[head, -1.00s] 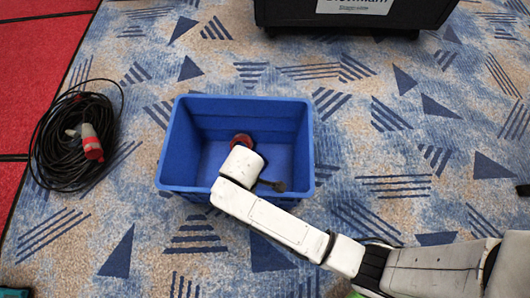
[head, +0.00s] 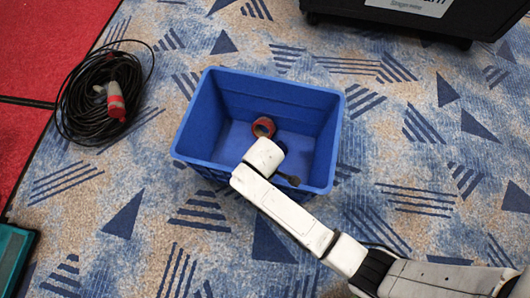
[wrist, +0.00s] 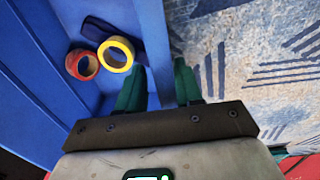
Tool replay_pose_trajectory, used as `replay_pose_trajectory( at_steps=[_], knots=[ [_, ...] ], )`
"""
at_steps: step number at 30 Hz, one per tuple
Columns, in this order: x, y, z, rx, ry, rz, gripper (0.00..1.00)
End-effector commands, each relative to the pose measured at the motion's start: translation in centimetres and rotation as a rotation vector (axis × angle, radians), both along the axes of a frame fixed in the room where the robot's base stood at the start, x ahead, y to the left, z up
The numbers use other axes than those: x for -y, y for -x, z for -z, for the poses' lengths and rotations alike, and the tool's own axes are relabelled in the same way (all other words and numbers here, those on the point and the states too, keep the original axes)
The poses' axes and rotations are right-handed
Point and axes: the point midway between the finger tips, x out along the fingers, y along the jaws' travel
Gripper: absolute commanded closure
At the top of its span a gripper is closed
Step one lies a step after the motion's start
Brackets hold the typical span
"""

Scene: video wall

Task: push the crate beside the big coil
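The blue crate (head: 325,185) stands on the patterned carpet near the middle of the head view, open side up. The big coil (head: 88,112) is black cable with a red and grey plug, lying to its left with bare carpet between. My gripper (wrist: 160,88) is at the crate's near wall. In the crate are a red tape roll (wrist: 82,64), a yellow tape roll (wrist: 116,54) and a dark item (wrist: 100,28).
A black wheeled case (head: 468,18) stands at the top right. A teal object (head: 14,250) is at the lower left edge. Red flooring (head: 50,45) borders the carpet behind the coil. The carpet between crate and coil is clear.

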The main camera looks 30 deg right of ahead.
Motion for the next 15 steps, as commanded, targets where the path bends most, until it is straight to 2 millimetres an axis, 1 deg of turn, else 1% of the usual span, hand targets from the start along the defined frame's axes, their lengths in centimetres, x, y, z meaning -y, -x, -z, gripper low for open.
replay_pose_trajectory(
  at_steps=[1,6,9,15],
  knots=[
    [0.0,0.0,1.1,-0.001,0.0,0.0,0.65],
    [0.1,-0.1,2.6,0.0,0.0,0.0,0.65],
    [0.1,-0.1,3.0,-0.001,0.001,0.0,0.65],
    [0.1,-0.1,3.0,0.0,0.0,0.0,0.65]
  ],
)
